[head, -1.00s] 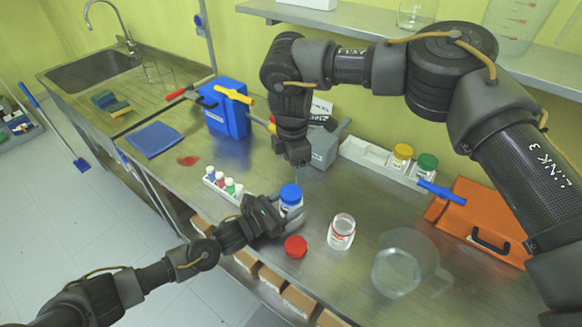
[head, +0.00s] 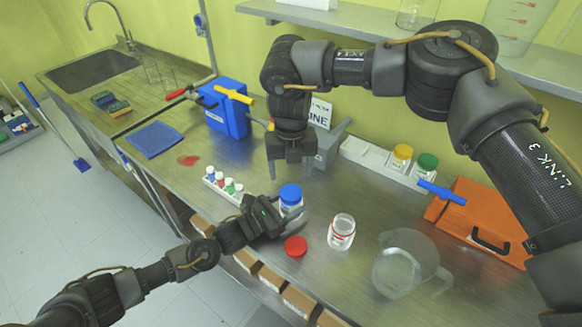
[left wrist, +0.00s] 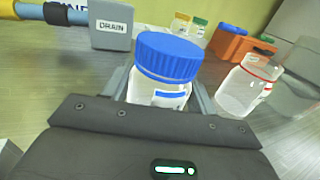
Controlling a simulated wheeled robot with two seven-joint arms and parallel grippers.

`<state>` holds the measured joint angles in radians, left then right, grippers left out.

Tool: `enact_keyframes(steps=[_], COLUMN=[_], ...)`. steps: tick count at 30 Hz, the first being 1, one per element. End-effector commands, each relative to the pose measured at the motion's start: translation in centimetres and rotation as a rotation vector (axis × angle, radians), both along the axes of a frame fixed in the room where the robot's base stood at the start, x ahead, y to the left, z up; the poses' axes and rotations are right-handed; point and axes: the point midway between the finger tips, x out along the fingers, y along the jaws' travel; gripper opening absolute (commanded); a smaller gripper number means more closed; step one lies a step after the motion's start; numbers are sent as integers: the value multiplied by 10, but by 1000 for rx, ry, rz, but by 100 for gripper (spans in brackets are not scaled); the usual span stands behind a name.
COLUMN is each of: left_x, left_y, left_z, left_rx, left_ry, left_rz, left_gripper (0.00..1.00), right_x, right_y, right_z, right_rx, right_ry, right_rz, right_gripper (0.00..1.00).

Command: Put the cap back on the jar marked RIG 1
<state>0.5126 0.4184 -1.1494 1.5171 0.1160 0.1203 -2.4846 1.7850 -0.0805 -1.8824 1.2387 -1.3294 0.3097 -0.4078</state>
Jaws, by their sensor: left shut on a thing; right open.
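A jar (left wrist: 158,94) with a blue cap (head: 290,193) stands upright on the bench; the cap sits on its mouth. My left gripper (head: 283,221) is shut around this jar's body, and the left wrist view shows a finger on each side of it. A label with a blue band shows on the jar, but I cannot read a rig number. My right gripper (head: 290,170) is open and empty, above and behind the blue cap. An uncapped clear jar (head: 341,233) with a red ring stands to the right. A red cap (head: 295,246) lies on the bench between the jars.
A rack of small bottles (head: 223,187) stands left of the held jar. A clear beaker (head: 400,268) stands at the right. Behind are a grey DRAIN container (left wrist: 112,25), a white tray (head: 366,157) with yellow- and green-capped jars, and an orange case (head: 480,225).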

Motion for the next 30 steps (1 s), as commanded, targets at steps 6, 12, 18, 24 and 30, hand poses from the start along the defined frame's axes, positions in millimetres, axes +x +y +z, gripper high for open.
enact_keyframes(steps=[6,12,18,24,30], left_x=[0,0,0,0,0], left_y=[0,0,0,0,0], left_z=[0,0,0,0,0], left_rx=[0,0,0,0,0], left_ry=[0,0,0,0,0], left_rz=[0,0,0,0,0], left_gripper=[0,0,0,0,0], right_x=[0,-1,-1,0,0], right_y=[0,-1,-1,0,0], right_z=[-3,-26,-56,-75,-80], right_rx=[0,-1,-1,-1,0], right_ry=[1,3,3,1,0], right_rz=[-2,-3,-3,-3,-3], right_gripper=[70,70,70,70,70])
